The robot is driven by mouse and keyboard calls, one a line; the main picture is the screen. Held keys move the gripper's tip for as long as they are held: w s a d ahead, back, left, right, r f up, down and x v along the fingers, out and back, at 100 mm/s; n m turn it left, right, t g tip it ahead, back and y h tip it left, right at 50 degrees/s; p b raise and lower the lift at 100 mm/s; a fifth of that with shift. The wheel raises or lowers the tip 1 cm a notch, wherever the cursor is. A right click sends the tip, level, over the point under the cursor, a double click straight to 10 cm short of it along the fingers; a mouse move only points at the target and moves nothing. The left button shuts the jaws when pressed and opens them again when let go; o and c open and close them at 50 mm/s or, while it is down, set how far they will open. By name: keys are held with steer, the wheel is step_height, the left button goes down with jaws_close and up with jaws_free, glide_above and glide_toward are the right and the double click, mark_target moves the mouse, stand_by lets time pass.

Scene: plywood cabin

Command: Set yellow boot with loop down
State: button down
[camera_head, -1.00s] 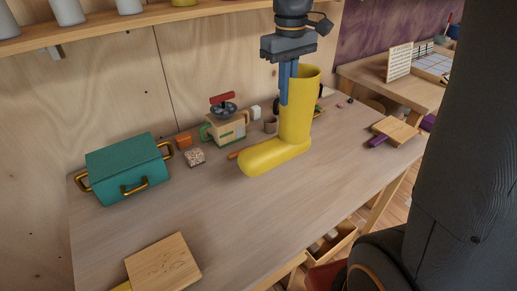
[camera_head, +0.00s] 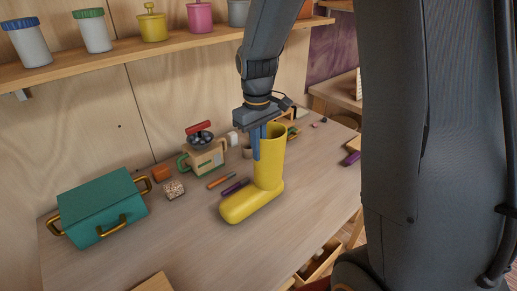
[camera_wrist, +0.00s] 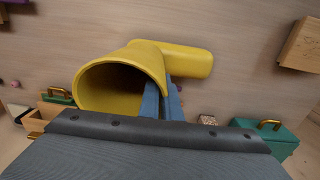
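The yellow boot (camera_head: 268,165) stands upright on or just above the wooden table, toe pointing to the lower left in the head view. In the wrist view the boot (camera_wrist: 190,58) shows its round open top below my gripper. My gripper (camera_head: 256,158) points down at the left side of the boot's shaft. Its two blue fingers (camera_wrist: 163,101) are close together at the rim, with the boot's wall pinched between them. I cannot make out the loop. Whether the sole bears on the table is hard to tell.
A teal box (camera_head: 103,210) with gold handles stands at the left. A wooden toy mixer (camera_head: 203,155), an orange marker (camera_head: 221,180) and a purple marker (camera_head: 235,188) lie behind the boot. A wooden board (camera_head: 154,283) is at the front edge. The table front (camera_head: 190,240) is clear.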

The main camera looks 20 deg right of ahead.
steer(key=shift+f, duration=0.15)
steer(key=c, duration=2)
jaws_free()
